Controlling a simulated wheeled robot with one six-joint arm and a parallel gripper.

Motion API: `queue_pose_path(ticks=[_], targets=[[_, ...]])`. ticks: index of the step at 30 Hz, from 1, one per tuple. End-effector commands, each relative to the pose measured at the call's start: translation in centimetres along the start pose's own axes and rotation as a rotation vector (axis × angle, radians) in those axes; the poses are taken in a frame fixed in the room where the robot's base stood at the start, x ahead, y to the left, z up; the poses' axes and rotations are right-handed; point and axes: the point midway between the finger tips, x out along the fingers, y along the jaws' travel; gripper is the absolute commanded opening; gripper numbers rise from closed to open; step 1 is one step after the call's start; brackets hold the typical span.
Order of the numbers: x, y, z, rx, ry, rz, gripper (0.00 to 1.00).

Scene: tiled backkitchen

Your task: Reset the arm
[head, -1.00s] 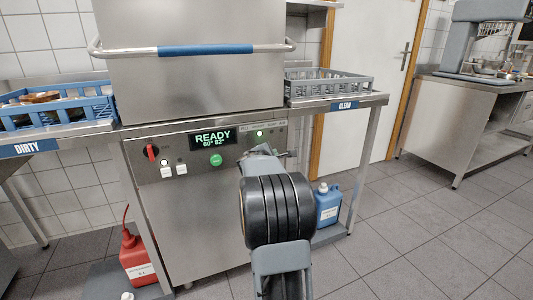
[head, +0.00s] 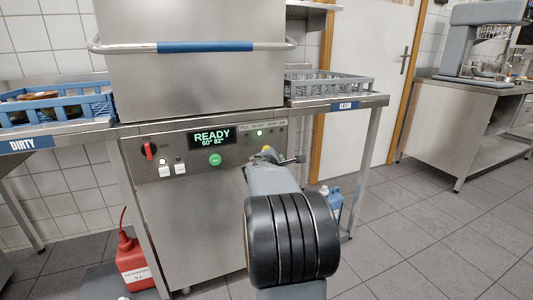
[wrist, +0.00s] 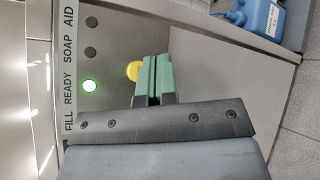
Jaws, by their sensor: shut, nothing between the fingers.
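My gripper (wrist: 153,80) shows in the wrist view with its two green-padded fingers together and nothing between them. It is in front of the dishwasher's steel control panel (wrist: 100,22). A yellow round part (wrist: 132,70) shows just beside the fingertips; how far apart they are I cannot tell. In the head view my arm rises from the bottom centre and hides most of the gripper. The dishwasher (head: 195,230) has its hood (head: 190,75) with a blue-gripped bar handle (head: 205,47). Its display (head: 212,138) reads READY, 60° 82°. A green button (head: 215,160) is below the display.
A blue crate (head: 60,107) with dishes stands on the DIRTY table at left. A grey crate (head: 328,87) is on the CLEAN table (head: 350,102) at right. A red canister (head: 136,265) and a blue canister (head: 336,205) are below. Floor at right is clear.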

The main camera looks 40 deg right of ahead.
Motion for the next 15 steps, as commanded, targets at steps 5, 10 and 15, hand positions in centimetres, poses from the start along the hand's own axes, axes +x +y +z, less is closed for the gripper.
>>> queue_pose_path(ticks=[5, 10, 15], targets=[[0.0, 0.03, 0.0, 0.0, 0.0, 0.0, 0.0], [0.01, 0.04, -0.01, 0.0, 0.0, 0.0, 0.0], [-0.76, 0.92, 0.32, 0.023, 0.004, -0.006, 0.0]])
